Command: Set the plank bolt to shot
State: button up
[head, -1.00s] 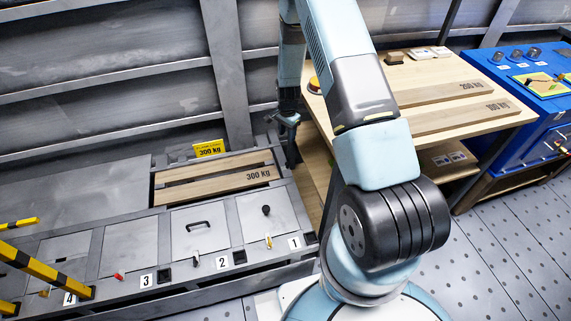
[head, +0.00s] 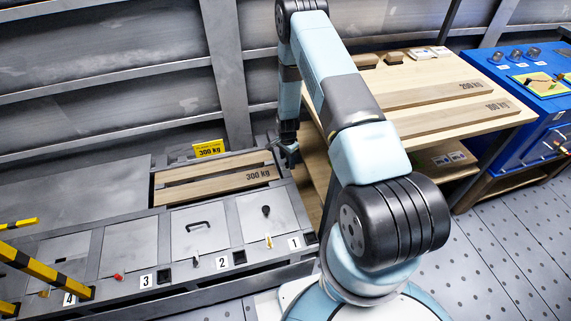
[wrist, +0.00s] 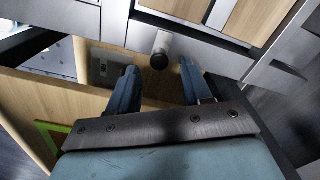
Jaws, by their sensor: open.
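In the wrist view a short pale cylinder with a black end (wrist: 159,56), apparently the plank bolt's knob, sticks out from the grey frame edge. Wooden plank surface (wrist: 257,18) shows beyond that edge. My gripper (wrist: 158,68) is open, its two blue fingers on either side of the knob's end in the picture. Contact cannot be told. In the head view my gripper (head: 291,153) is at the frame's right end; the knob is not discernible there.
Numbered hatches with small levers, such as hatch 2 (head: 200,238), lie in front of the plank. A wooden bench (head: 430,75) with planks stands close on the right, with a blue console (head: 535,85) beyond. Yellow-black striped bars (head: 45,270) are at lower left.

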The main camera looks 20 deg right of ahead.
aim_at(287, 163)
jog(key=shift+f, duration=1.85)
grip_shut()
